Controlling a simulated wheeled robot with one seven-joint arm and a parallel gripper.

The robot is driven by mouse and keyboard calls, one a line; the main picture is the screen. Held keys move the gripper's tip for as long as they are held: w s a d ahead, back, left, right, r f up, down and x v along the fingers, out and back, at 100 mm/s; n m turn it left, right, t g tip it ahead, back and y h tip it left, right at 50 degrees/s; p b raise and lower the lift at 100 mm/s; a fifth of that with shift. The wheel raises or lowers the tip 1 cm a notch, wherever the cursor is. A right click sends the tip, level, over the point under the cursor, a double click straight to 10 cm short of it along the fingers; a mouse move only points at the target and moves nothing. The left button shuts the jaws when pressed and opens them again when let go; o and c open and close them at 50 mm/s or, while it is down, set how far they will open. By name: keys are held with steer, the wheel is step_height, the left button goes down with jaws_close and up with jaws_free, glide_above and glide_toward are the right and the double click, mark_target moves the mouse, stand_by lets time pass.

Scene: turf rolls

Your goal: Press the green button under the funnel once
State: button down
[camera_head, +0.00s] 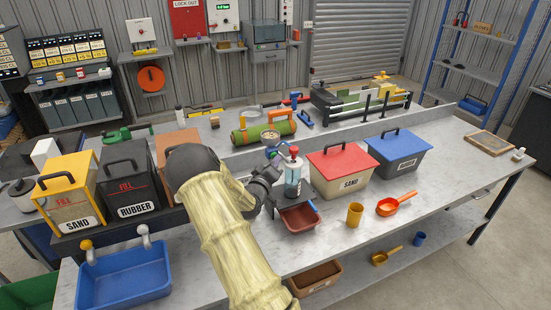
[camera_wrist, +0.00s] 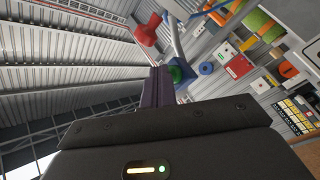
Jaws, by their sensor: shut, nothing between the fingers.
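In the head view a dispenser with a clear body (camera_head: 292,187) and a red top (camera_head: 294,151) stands on the bench; I cannot make out the button there. My gripper (camera_head: 278,161) is shut and empty, close to the left of the dispenser's top. Its dark fingers (camera_wrist: 160,72) also show in the wrist view. I cannot tell whether they touch the button.
A dark red tray (camera_head: 300,219) sits at the dispenser's foot. A red-lidded sand bin (camera_head: 342,168) and a blue-lidded bin (camera_head: 398,152) stand to the right. A rubber bin (camera_head: 127,183) stands left.

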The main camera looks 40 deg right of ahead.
stand_by(0.8)
steer(key=shift+s+a, duration=0.25)
steer(key=shift+s, duration=0.55)
steer(key=s, duration=0.2)
steer(key=s+a+b, duration=0.1)
steer(key=s, duration=0.1)
steer(key=shift+s+a, duration=0.1)
steer(key=shift+s, duration=0.3)
stand_by(0.4)
